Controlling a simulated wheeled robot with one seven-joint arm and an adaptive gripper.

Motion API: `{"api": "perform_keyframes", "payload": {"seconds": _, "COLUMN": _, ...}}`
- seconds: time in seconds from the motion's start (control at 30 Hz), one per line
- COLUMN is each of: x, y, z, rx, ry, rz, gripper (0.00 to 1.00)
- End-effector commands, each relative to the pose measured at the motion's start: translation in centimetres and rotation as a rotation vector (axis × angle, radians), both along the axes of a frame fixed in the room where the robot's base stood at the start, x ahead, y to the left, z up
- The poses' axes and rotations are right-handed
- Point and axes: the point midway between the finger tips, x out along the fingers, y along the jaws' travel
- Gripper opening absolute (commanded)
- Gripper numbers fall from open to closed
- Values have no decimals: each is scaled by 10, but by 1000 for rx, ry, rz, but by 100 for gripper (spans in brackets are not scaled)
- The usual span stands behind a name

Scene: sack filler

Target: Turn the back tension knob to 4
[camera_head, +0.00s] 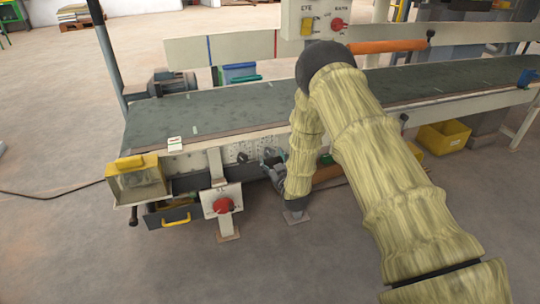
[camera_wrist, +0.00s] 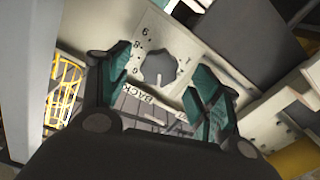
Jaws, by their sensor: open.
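The back tension knob (camera_wrist: 160,67) is a grey, lobed knob on a pale dial plate with numbers around it, in the wrist view. The word BACK (camera_wrist: 140,98) is printed beside it, tilted in the picture. A small pale mark shows on the knob's lower part; I cannot tell for sure which number it points at. My gripper (camera_wrist: 148,66) is open, with a teal finger on each side of the knob in the picture; contact cannot be made out. In the head view my gripper (camera_head: 272,165) is low at the conveyor's front side panel, and my arm hides part of that panel.
The conveyor belt (camera_head: 225,108) runs above the panel. A red emergency button (camera_head: 223,205) on a bracket stands left of my gripper, near a yellow-handled drawer (camera_head: 176,218). A control box (camera_head: 318,18) stands behind. A yellow bin (camera_head: 444,137) sits right of my arm. Front floor is clear.

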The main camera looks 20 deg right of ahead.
Motion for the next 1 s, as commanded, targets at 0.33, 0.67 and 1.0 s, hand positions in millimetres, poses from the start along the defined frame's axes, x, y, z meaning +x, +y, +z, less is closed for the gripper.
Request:
{"api": "perform_keyframes", "payload": {"seconds": 0.33, "x": -60, "y": -2, "z": 0, "rx": 0, "ry": 1, "rz": 0, "gripper": 63}}
{"api": "perform_keyframes", "payload": {"seconds": 0.67, "x": -79, "y": -3, "z": 0, "rx": -1, "ry": 0, "rz": 0, "gripper": 63}}
{"api": "perform_keyframes", "payload": {"seconds": 1.0, "x": -79, "y": -3, "z": 0, "rx": 0, "ry": -1, "rz": 0, "gripper": 63}}
